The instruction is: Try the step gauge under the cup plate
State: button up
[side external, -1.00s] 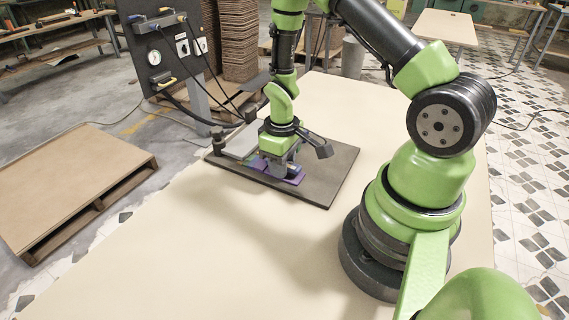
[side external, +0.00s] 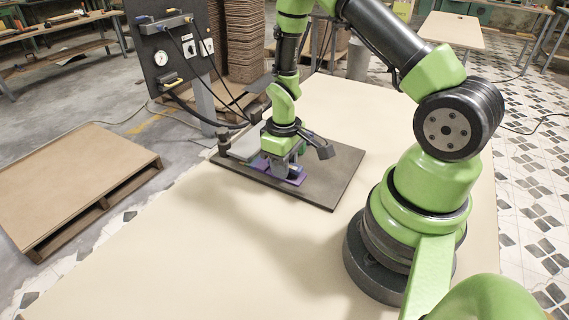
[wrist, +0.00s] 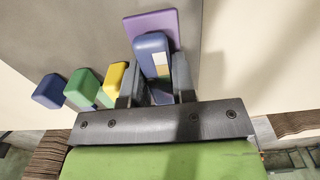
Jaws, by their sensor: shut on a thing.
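My gripper (wrist: 156,88) points down over the dark base board (side external: 330,192). Its two dark fingers stand on either side of a blue rounded block (wrist: 151,42) with a white and tan patch, and they are shut on it. A flat purple plate (wrist: 160,20) lies under or behind this block; it also shows in the side view (side external: 296,180), low under my gripper. I cannot tell whether block and plate are one piece. A grey-green plate (side external: 245,146) is beside my gripper on the board's far left part. Which piece is the step gauge or the cup plate is not clear.
Blue (wrist: 49,91), green (wrist: 83,88) and yellow (wrist: 114,78) blocks stand in a row left of my fingers. A dark post (side external: 223,139) is at the board's left corner. A gauge panel (side external: 172,50) with hoses stands behind. The pale table (side external: 190,255) is clear in front.

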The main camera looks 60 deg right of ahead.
aim_at(314, 186)
jog(key=shift+w, duration=1.1)
dwell(0.9)
jog(key=shift+s, duration=0.1)
jog(key=shift+s, duration=4.7)
jog(key=w+a+r, duration=0.4)
jog(key=r, duration=0.4)
jog(key=w+a+r, duration=0.4)
jog(key=r, duration=0.4)
jog(key=shift+r, duration=0.3)
jog(key=shift+w+f, duration=0.1)
